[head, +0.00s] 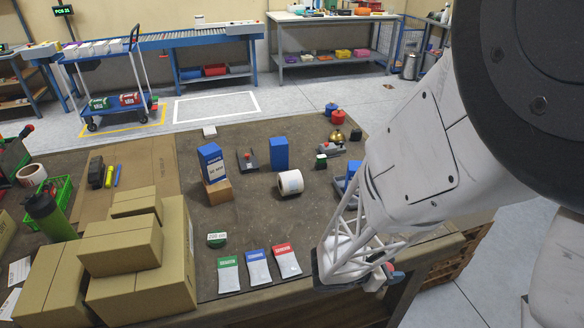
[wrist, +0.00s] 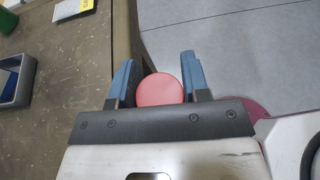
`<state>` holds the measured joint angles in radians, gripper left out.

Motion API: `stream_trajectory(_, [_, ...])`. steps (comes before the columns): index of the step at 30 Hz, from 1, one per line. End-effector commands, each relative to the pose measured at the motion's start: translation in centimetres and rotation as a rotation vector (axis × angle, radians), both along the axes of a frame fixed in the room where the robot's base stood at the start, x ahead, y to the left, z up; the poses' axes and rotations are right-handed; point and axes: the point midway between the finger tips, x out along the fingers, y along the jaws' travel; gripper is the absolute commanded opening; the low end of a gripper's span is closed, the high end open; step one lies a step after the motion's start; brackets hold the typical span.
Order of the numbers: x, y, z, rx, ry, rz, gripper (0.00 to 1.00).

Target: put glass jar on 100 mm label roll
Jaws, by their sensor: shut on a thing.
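My gripper (head: 386,277) is low at the front right of the table, by its right edge. In the wrist view its two blue fingers (wrist: 158,66) are closed on a round thing with a flat pinkish-red top (wrist: 161,87), which looks like the lid of the glass jar. The jar's body is hidden below the lid. In the head view only a small reddish bit shows at the fingers. A white label roll (head: 290,183) lies on its side mid-table, apart from my gripper. Its width marking is too small to read.
A blue box stands on a brown box (head: 217,191), left of the roll. Another blue box (head: 279,153) is behind the roll. Three sachets (head: 257,267) lie at the front. Cartons (head: 140,290) fill the front left. A grey-blue tray (wrist: 17,72) is left in the wrist view.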

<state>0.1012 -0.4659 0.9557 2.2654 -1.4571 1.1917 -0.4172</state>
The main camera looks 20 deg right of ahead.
Motion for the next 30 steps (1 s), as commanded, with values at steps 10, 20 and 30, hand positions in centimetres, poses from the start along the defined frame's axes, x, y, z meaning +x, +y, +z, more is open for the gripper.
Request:
stream_trajectory(10, [7.6,1.9,2.0,-0.002,-0.001,0.071,0.16])
stream_trajectory(20, [18.9,6.5,5.2,-0.002,-0.002,0.18,0.16])
stream_trajectory(30, [27.4,11.8,7.9,0.0,-0.002,0.27,0.16])
